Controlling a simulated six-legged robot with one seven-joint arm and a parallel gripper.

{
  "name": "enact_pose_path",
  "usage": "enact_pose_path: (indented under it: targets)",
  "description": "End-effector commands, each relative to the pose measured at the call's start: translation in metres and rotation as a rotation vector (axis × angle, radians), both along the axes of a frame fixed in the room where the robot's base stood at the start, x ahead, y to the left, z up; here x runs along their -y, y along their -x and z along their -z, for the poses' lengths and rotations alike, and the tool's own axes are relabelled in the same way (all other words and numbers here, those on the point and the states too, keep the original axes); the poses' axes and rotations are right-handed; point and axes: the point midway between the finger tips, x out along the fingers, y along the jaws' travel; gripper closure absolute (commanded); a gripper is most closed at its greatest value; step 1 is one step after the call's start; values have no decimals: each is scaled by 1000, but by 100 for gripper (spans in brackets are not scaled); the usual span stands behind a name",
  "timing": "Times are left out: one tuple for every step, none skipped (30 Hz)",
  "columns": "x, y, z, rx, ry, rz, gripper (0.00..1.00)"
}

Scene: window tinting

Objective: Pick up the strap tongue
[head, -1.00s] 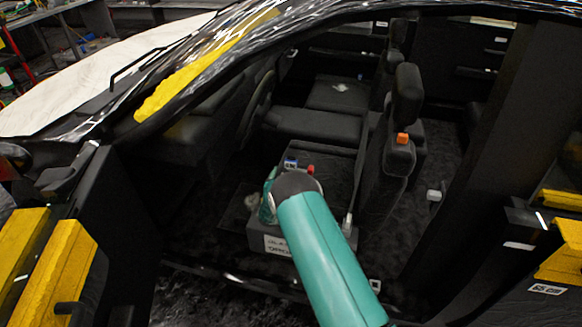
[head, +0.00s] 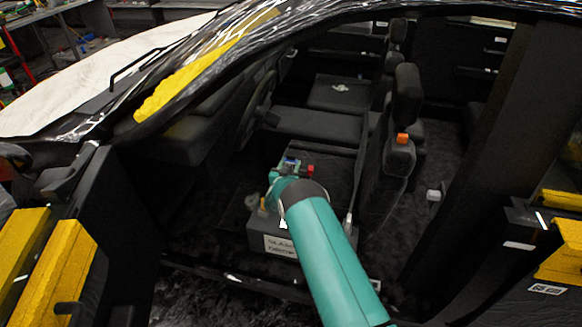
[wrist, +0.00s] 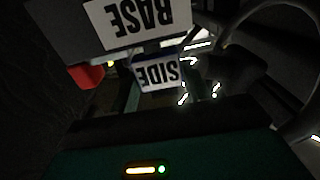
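I cannot tell for sure which piece is the strap tongue. In the wrist view, small bright-edged shapes (wrist: 185,95) show in the dark below a label reading SIDE (wrist: 158,74), upside down; they are too dim to name. My gripper (wrist: 165,98) shows as two dim teal fingers that look apart, with nothing clear between them. In the head view my teal arm reaches into the car, and its end is over the grey box (head: 262,243) between the seats. The fingertips there are largely hidden by my wrist.
A red piece (head: 309,170) stands close to my wrist; it also shows in the wrist view (wrist: 88,76). A label reading BASE (wrist: 137,22) is near the camera. An orange block (head: 402,138) is on the upright seat. The door frame and dark pillar border the opening.

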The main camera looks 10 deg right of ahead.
Motion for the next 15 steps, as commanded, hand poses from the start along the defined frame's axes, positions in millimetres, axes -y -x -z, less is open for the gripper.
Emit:
enact_pose_path:
  targets:
    - [0,0,0,0,0,0,76]
    - [0,0,0,1,0,0,76]
    - [0,0,0,1,0,0,76]
    - [0,0,0,1,0,0,76]
    - [0,0,0,1,0,0,76]
    - [0,0,0,1,0,0,76]
    - [0,0,-1,1,0,0,76]
    - [0,0,-2,1,0,0,76]
    - [0,0,-4,2,0,0,76]
    - [0,0,-6,2,0,0,76]
    - [0,-1,-8,2,0,0,76]
    - [0,-1,-13,2,0,0,76]
    - [0,-1,-18,2,0,0,76]
    - [0,-1,-23,4,-1,0,76]
    - [0,-1,-30,4,-1,0,76]
